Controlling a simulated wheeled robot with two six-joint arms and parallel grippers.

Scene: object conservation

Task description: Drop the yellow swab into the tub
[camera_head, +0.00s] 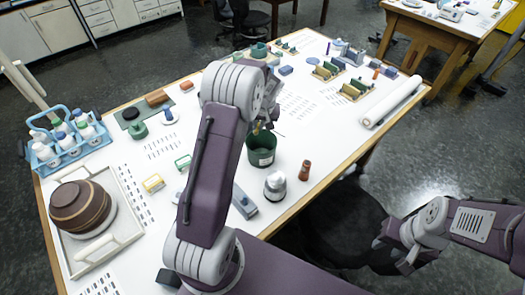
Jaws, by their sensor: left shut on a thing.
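A dark green tub (261,152) stands upright on the white table, right of my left forearm. My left gripper (259,127) is just above the tub's mouth, partly hidden behind my own arm. It is shut on the yellow swab (256,128), of which only a small yellowish bit shows at the fingertips. My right gripper (390,256) is off the table at the lower right, away from the tub; its finger opening is unclear.
A silver-topped jar (276,186) and a brown bottle (304,171) stand near the tub. A white tray (127,194) with a striped brown pot (79,211) and a blue bottle carrier (70,158) are at the left. A white roll (393,102) lies at the right edge.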

